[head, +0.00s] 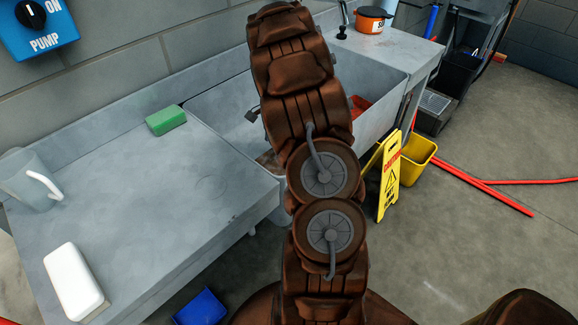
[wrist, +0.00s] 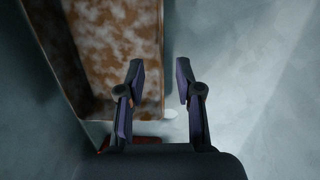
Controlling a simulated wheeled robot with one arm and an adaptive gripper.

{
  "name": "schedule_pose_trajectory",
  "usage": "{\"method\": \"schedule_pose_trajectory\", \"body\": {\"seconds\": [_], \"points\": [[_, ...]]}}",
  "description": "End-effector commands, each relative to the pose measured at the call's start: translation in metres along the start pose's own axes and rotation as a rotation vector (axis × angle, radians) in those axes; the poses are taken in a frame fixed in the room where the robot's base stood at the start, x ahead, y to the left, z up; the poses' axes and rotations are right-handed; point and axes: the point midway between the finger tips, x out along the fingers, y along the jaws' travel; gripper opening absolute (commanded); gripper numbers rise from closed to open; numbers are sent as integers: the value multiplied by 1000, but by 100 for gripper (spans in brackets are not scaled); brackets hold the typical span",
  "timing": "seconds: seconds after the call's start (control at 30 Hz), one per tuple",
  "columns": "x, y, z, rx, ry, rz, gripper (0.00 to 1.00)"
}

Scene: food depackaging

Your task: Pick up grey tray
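A tray-like thing with a brown-and-white mottled inside (wrist: 118,40) lies in the upper left of the wrist view. It looks stained, and I cannot tell whether it is the grey tray. Part of a similar brown mottled thing (head: 268,161) shows in the sink in the head view, mostly hidden by my arm. My gripper (wrist: 159,65) is open, with a clear gap between its fingertips. The right edge of the mottled thing lies between the fingers in the picture. I cannot tell the height between them. The head view hides my gripper behind the arm.
The grey sink basin (head: 222,108) surrounds the place where my arm reaches. A red thing (head: 360,106) lies in it. On the counter (head: 150,190) are a green sponge (head: 166,120), a clear jug (head: 28,180) and a white block (head: 75,280). A yellow caution sign (head: 388,175) stands on the right.

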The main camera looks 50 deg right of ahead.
Motion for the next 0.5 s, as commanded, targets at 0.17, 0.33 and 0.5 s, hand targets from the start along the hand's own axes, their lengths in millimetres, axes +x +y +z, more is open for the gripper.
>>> {"method": "schedule_pose_trajectory", "body": {"seconds": [0.17, 0.33, 0.5], "points": [[10, -1, 0, 0, 0, 0, 35], [33, -2, 0, -2, -3, 5, 35], [52, -2, -1, 0, -1, 2, 35]]}}
